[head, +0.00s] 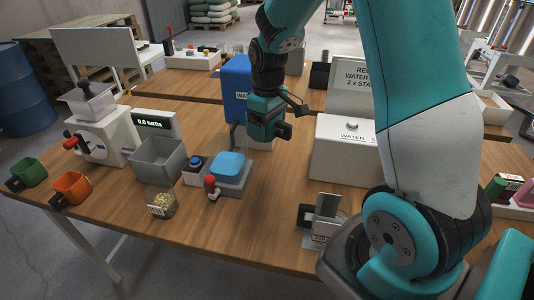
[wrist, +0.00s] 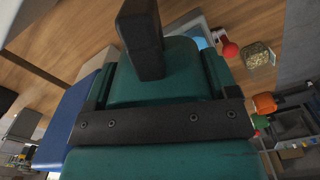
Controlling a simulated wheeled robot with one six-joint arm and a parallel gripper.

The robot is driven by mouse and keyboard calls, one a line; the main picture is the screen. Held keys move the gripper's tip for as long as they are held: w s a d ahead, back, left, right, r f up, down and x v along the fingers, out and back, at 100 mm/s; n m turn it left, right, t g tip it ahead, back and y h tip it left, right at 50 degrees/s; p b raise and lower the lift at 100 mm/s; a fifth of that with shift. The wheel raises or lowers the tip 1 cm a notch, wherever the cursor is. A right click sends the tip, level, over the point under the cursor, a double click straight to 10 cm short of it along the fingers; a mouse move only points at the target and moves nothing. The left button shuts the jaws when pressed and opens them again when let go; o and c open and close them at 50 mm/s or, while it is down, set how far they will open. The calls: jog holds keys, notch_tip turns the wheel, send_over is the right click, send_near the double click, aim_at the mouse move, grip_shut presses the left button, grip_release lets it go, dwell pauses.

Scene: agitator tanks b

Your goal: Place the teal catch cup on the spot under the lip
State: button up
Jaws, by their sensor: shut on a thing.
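My gripper (head: 283,128) hangs in the air above the middle of the table, in front of the blue water tank (head: 237,88). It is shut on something. The teal catch cup does not stand out from the teal gripper body, and I see it nowhere on the table. In the wrist view a dark finger (wrist: 140,40) and teal surfaces fill the middle and hide what is held. A lip and the spot under it cannot be made out; a pale base (head: 262,143) shows partly behind and below my gripper.
A white water box (head: 340,165) stands right of my gripper. The front middle is clear.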

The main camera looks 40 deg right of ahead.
notch_tip(320, 180, down, 9)
jog(key=p, duration=0.1)
jog(key=shift+f, duration=0.2)
jog(key=shift+s, duration=0.1)
jog(key=shift+f+b, duration=0.4)
jog(key=shift+f, duration=0.25)
jog(key=o, duration=0.8)
jog(key=shift+o, duration=0.2)
notch_tip(320, 180, up, 13)
jog(key=shift+r+b, duration=0.2)
jog(key=shift+b, duration=0.55)
jog(key=s+a+r+n+y, duration=0.2)
jog(key=s+a+r, duration=0.2)
jog(key=s+a, duration=0.6)
jog(key=s+a+r+n+y, duration=0.1)
jog(key=s+a+r, duration=0.3)
jog(key=s+a, duration=0.7)
jog(key=shift+s+a+r+n+y, duration=0.25)
jog(key=shift+a+n+y, duration=0.15)
jog(key=shift+a+y, duration=0.3)
